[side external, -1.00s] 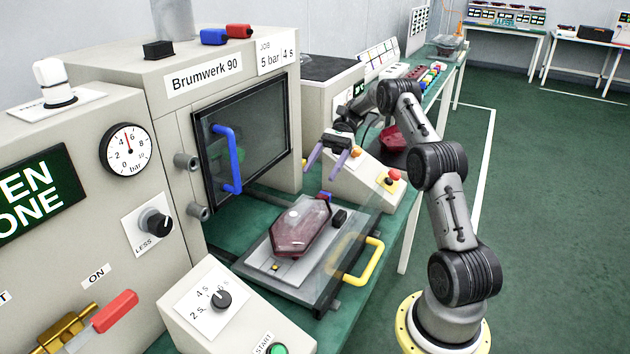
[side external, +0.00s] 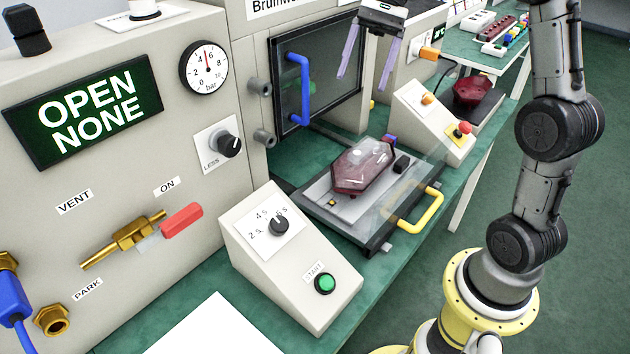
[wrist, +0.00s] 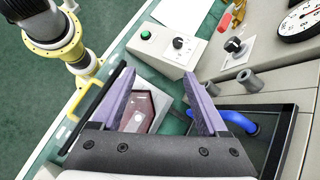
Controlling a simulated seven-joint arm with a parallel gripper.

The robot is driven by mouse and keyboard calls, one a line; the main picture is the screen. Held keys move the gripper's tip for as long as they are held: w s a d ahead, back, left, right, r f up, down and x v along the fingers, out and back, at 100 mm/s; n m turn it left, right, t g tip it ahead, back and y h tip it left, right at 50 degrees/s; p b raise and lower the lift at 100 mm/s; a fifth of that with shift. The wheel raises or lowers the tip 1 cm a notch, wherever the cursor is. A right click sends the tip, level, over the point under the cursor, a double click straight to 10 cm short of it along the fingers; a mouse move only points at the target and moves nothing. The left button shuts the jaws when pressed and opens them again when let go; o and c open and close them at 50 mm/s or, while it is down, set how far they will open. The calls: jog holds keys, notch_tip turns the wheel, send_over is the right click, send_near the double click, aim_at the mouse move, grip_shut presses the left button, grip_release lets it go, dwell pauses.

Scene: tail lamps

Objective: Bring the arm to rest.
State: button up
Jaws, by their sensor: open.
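My gripper (side external: 366,52) is open and empty, with two purple fingers pointing down, in the upper middle of the side external view. It is in the air above and beyond the sliding tray, in front of the machine door. In the wrist view its spread fingers (wrist: 161,98) have nothing held between them. A dark red tail lamp (side external: 363,166) lies on the grey tray (side external: 318,192) below. The lamp also shows in the wrist view (wrist: 139,112), partly hidden by a finger. My arm rises from its yellow base at the right.
The machine door with a blue handle (side external: 298,90) stands near the gripper. The tray has a yellow handle (side external: 418,212). A control box with a green button (side external: 324,283) stands in front. A second red lamp (side external: 472,91) sits farther back. A display (side external: 85,112) reads OPEN NONE.

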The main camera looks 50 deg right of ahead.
jog(key=s+a+n+t+h, duration=0.1)
jog(key=s+a+n+h, duration=0.2)
jog(key=s, duration=0.4)
jog(key=s+a+n+t+h, duration=0.1)
jog(key=s+a+n, duration=0.1)
jog(key=s+a, duration=0.35)
jog(key=s+d+f+n+t+h, duration=0.4)
jog(key=s+f+n+t, duration=0.1)
jog(key=f+n, duration=0.1)
jog(key=shift+s+d+f+n, duration=0.25)
jog(key=shift+s+f+n, duration=0.15)
jog(key=shift+f, duration=0.5)
jog(key=shift+c, duration=0.4)
